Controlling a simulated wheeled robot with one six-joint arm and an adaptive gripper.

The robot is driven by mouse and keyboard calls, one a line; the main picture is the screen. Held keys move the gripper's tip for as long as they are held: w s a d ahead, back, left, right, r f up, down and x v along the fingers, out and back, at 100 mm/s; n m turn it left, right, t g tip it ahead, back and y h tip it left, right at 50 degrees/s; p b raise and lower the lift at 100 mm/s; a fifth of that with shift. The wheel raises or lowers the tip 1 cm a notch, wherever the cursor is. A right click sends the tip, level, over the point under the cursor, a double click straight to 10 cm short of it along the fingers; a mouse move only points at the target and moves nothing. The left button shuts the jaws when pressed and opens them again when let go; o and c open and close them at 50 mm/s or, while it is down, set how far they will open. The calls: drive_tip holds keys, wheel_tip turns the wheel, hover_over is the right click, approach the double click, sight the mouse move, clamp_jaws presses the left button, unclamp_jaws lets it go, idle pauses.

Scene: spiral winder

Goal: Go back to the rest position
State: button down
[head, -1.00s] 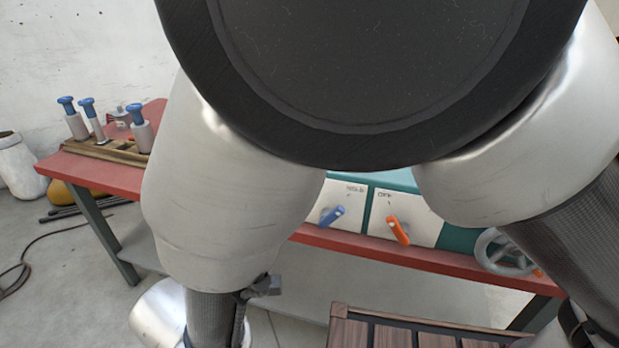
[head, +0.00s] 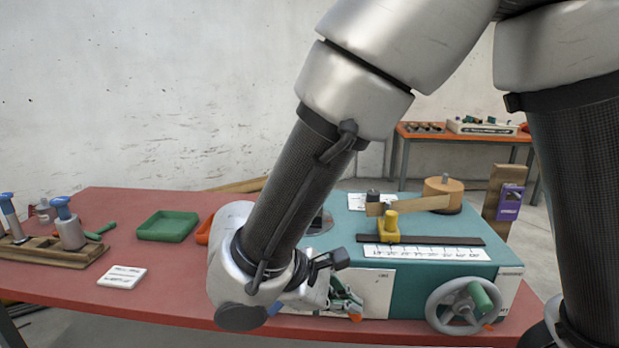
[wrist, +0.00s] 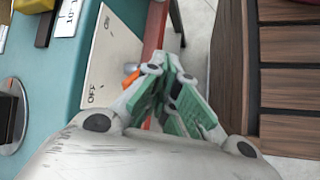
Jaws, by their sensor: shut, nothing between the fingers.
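My gripper (head: 346,299) is in front of the teal winder machine (head: 410,235) in the head view, low near its front panel. In the wrist view my gripper (wrist: 176,62) has green-padded fingers that are shut with nothing between them. The machine's teal top (wrist: 60,60) lies to the left there, and its white front panel (wrist: 113,55) with an orange knob (wrist: 131,79) is beside the fingers. My arm hides part of the machine's left side in the head view.
The red bench (head: 110,212) carries a green tray (head: 168,226), a white card (head: 122,276) and a wooden rack of blue-handled tools (head: 50,250). A handwheel (head: 467,305) sticks out of the machine's front. Wooden slats (wrist: 285,85) lie right of the gripper in the wrist view.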

drive_tip(key=d+r+m+y, duration=0.2)
drive_tip(key=d+r+m, duration=0.2)
drive_tip(key=d, duration=0.6)
drive_tip(key=s+d+r+m+y, duration=0.1)
drive_tip(key=d+r+m+y, duration=0.2)
drive_tip(key=d, duration=0.7)
drive_tip(key=s+d+r+m+t+y, duration=0.1)
drive_tip(key=d+r+m+y, duration=0.1)
drive_tip(key=d+r+m, duration=0.5)
drive_tip(key=shift+s+d+r+y, duration=0.3)
drive_tip(key=shift+d+r, duration=0.45)
drive_tip(key=shift+d, duration=1.05)
drive_tip(key=shift+w, duration=0.1)
